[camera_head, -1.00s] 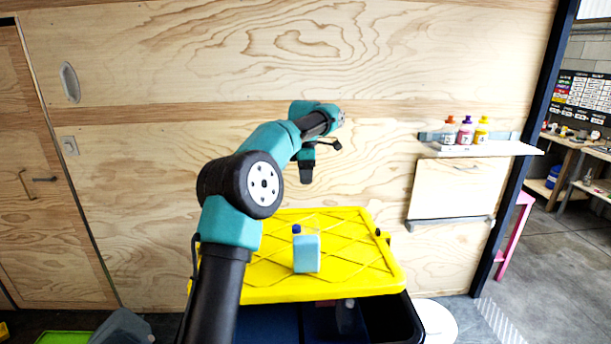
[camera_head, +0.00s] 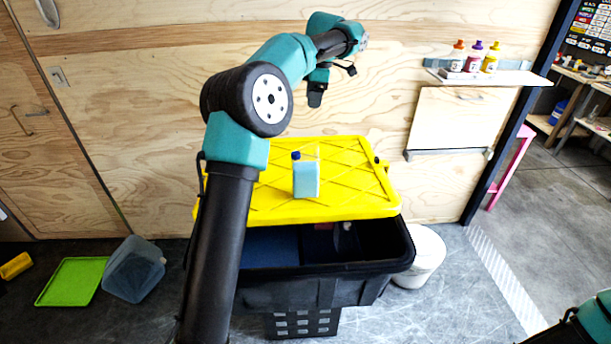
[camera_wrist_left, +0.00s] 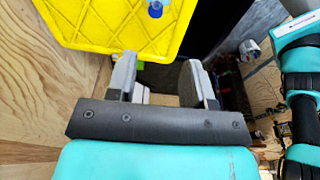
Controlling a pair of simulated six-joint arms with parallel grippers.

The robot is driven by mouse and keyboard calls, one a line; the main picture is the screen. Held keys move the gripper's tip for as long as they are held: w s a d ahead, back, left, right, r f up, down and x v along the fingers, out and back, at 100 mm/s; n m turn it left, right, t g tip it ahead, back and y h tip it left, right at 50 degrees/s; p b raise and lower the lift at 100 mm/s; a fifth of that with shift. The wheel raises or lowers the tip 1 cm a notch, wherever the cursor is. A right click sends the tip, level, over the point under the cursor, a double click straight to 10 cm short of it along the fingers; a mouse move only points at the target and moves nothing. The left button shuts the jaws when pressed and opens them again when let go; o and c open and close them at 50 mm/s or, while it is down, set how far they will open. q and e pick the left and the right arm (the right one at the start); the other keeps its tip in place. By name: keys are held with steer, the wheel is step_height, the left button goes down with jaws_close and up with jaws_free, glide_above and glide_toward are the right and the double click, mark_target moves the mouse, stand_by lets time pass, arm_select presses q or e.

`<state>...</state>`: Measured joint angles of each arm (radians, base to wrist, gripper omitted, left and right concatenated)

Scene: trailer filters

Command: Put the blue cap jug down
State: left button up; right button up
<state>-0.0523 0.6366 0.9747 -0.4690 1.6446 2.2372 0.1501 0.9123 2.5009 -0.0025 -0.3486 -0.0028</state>
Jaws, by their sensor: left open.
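The jug (camera_head: 306,181) with the blue cap is pale blue and stands upright on the yellow lid (camera_head: 359,204) of the black bin. My left gripper (camera_head: 315,98) is above and behind the jug, near the plywood wall, apart from it. In the left wrist view the gripper (camera_wrist_left: 160,75) has its two fingers spread with nothing between them. The jug's blue cap (camera_wrist_left: 155,9) shows there at the top edge, beyond the fingers. Part of my right arm shows at the lower right of the head view; its gripper is out of view.
The black bin (camera_head: 370,284) is partly open at the front. A wall shelf (camera_head: 510,77) holds several bottles at the right. A white bucket (camera_head: 424,262) stands beside the bin. A green tray (camera_head: 72,282) and a clear tub (camera_head: 134,269) lie on the floor at left.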

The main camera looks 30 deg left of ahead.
mark_target(306, 144)
arm_select(q)
steer(key=f, duration=0.4)
steer(key=a+f, duration=0.1)
steer(key=f, duration=0.3)
steer(key=s+f, duration=0.1)
steer(key=f, duration=0.3)
steer(key=shift+a, duration=0.2)
steer(key=shift+w+a+f, duration=0.1)
steer(key=shift+a+f, duration=0.1)
steer(key=shift+f, duration=1.15)
steer(key=shift+a+f, duration=0.2)
steer(key=shift+f, duration=1.1)
jaws_close()
